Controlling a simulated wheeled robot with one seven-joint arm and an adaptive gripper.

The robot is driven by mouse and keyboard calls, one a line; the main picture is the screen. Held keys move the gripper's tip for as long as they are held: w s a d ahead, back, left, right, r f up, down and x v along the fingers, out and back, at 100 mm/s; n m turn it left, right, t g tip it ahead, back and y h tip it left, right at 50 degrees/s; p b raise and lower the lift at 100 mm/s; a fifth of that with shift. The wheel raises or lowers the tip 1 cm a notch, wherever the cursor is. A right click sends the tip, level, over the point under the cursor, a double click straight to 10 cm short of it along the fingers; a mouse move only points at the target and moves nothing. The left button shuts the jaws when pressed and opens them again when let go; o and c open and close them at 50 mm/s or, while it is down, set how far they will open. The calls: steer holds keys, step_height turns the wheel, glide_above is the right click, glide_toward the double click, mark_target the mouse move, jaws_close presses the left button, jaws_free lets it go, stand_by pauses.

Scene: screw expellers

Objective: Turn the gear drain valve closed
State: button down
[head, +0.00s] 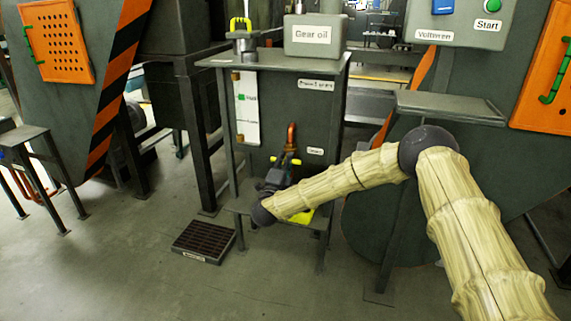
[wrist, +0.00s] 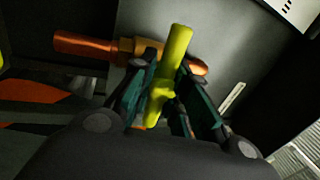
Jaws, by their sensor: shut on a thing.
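The gear drain valve has a yellow handle (wrist: 174,60) and a brass body (wrist: 126,46) on a copper pipe (wrist: 82,44). In the wrist view the handle stands between the two fingers of my gripper (wrist: 175,98), which is shut on it. The handle's upper end sticks out past the fingertips, across the pipe. In the head view my gripper (head: 281,170) is at the front of the gear oil cabinet (head: 300,88), below the bent copper pipe (head: 291,136). There my gripper and arm hide most of the valve.
A yellow object (head: 308,216) lies on the low shelf under the valve, partly behind my arm. A floor grate (head: 203,241) lies left of the cabinet. A small grey table (head: 450,107) stands to the right. The floor in front is clear.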

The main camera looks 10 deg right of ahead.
steer(key=shift+f+m, duration=0.1)
steer(key=shift+m, duration=0.3)
steer(key=c, duration=1.4)
jaws_free()
steer(key=shift+o, duration=0.2)
steer(key=shift+s+a, duration=0.1)
steer(key=v, duration=1.1)
steer(key=shift+s+a+f, duration=0.15)
steer(key=shift+s, duration=0.1)
